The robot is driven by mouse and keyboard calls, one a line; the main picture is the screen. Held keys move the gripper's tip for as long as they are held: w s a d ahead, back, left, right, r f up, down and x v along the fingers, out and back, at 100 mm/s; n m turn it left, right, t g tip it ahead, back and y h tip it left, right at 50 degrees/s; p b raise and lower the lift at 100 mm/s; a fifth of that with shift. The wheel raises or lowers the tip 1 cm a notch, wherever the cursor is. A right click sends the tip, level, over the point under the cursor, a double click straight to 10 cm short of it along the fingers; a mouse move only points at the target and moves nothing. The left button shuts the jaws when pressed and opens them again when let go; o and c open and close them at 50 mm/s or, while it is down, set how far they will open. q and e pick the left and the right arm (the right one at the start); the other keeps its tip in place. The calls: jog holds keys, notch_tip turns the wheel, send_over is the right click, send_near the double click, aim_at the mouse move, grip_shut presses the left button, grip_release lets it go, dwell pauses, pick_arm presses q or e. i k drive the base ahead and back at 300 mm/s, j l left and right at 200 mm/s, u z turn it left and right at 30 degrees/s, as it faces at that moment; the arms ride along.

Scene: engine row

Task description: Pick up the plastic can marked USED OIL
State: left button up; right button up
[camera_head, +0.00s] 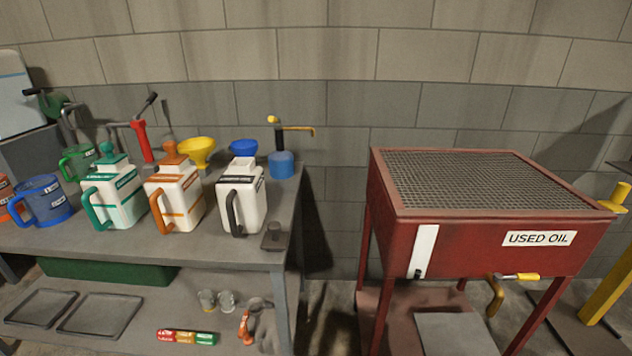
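Three white plastic cans stand upright on the grey bench. One has a green handle and cap (114,198), one an orange-brown handle and cap (175,196), and one a black handle (243,197). Their labels are too small to read, so I cannot tell which one is marked USED OIL. The words USED OIL show clearly on a sign (539,238) on the red mesh-topped tank (470,245) at the right, which is not a can. Neither of my grippers is in view.
A blue jug (45,201) and a green jug (78,162) stand left of the cans. Yellow (197,150) and blue (244,147) funnels and a blue pump container (281,165) stand behind. A small dark block (274,237) sits at the bench's front right. A floor gap separates bench and tank.

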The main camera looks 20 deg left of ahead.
aim_at(240, 191)
jog(key=j+u, duration=0.15)
jog(key=u, duration=0.9)
jog(key=i+j, duration=0.15)
jog(key=j, duration=0.15)
